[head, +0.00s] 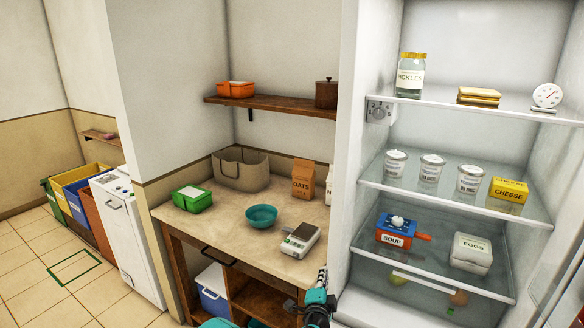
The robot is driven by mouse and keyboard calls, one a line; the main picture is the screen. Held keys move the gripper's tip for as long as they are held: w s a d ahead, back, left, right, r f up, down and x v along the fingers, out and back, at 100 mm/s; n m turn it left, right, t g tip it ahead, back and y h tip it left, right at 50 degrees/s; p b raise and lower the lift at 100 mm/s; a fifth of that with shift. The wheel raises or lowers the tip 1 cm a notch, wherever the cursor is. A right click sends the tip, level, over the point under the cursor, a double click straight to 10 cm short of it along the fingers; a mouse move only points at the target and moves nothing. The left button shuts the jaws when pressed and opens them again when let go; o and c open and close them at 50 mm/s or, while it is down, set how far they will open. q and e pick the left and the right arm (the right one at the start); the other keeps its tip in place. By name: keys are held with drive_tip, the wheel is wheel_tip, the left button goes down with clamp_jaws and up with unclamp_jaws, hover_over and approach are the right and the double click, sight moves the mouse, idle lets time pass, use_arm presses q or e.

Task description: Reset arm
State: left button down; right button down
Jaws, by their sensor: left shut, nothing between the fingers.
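My left gripper (321,275) is at the bottom edge of the head view, dark and thin, beside a teal part of my arm. It is shut and empty. It is in front of the right end of the wooden counter (228,229), near the open fridge's left side. My right gripper is not in view.
The counter holds a green box (192,199), a teal bowl (261,216), a kitchen scale (299,240), a grey basket (240,171) and an oats carton (303,179). A wall shelf (270,104) is above. Fridge shelves (455,205) at right hold food. Bins (77,195) stand far left.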

use_arm(q)
drive_tip(key=s+a+r+n+g+y, duration=0.1)
drive_tip(key=s+a+r+n+y, duration=0.15)
drive_tip(key=a, duration=0.45)
drive_tip(key=s+a+r+n+g+y, duration=0.1)
drive_tip(key=a+r+n, duration=0.3)
drive_tip(key=a, duration=0.3)
drive_tip(key=s+a+r+n+g+y, duration=0.1)
drive_tip(key=s+a+n+g+y, duration=0.2)
drive_tip(key=s+a, duration=0.6)
drive_tip(key=s+a+f+n+g+h, duration=0.1)
drive_tip(key=s+a+f+n+g, duration=0.1)
drive_tip(key=s, duration=0.8)
drive_tip(key=s+a+f+n+g+h, duration=0.2)
drive_tip(key=s+n, duration=0.3)
drive_tip(key=s, duration=0.6)
drive_tip(key=shift+a+f, duration=0.65)
